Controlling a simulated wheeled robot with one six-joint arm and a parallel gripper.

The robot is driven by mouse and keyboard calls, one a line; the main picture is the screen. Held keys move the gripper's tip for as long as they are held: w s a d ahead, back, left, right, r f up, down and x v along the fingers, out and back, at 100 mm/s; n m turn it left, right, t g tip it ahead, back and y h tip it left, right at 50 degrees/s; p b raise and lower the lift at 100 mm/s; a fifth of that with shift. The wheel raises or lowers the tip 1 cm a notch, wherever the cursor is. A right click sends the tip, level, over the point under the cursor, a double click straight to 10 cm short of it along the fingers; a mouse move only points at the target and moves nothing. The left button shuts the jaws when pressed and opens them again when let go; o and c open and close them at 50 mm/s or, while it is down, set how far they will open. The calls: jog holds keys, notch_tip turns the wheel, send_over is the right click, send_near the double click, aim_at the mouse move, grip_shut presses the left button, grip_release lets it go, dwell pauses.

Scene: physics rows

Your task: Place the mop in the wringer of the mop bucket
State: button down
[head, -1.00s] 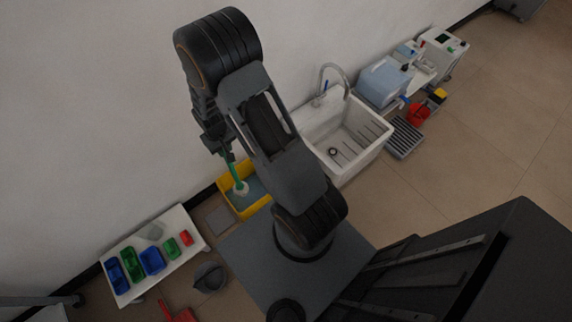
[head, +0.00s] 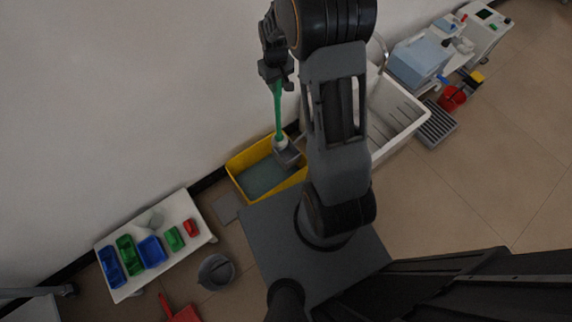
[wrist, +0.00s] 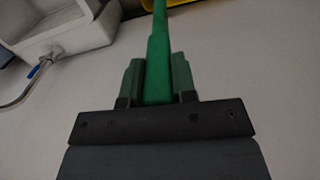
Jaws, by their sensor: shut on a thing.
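The mop has a green handle (head: 278,108) and a small white head (head: 281,143). My gripper (head: 276,76) is shut on the upper part of the handle, which hangs roughly upright. In the wrist view the handle (wrist: 158,55) runs away from between my fingers. The yellow mop bucket (head: 236,178) stands on the floor by the wall, with grey-blue inside. Its grey wringer (head: 291,156) is at the bucket's right end. The mop head overlaps the wringer's upper edge in the head view; I cannot tell whether it is inside or above it. My arm hides the bucket's right side.
A white sink (head: 397,108) stands right of the bucket, partly behind my arm. A low white table (head: 188,206) with coloured bins is at left, a grey bucket (head: 216,272) and red dustpan (head: 184,314) in front. A grey grate (head: 437,125) and red bucket (head: 452,98) lie right.

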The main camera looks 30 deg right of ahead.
aim_at(278, 116)
jog(key=d+f+b, duration=0.2)
jog(key=f+b, duration=0.4)
jog(key=f, duration=0.3)
jog(key=d+f+b, duration=0.2)
jog(key=f+b, duration=0.4)
jog(key=f, duration=0.4)
jog(key=shift+w+f+n+b, duration=0.15)
jog(key=shift+w+n+b, duration=0.15)
jog(key=shift+n, duration=0.1)
jog(key=shift+f, duration=0.1)
jog(key=c, duration=0.9)
grip_release()
jog(key=shift+a, duration=0.1)
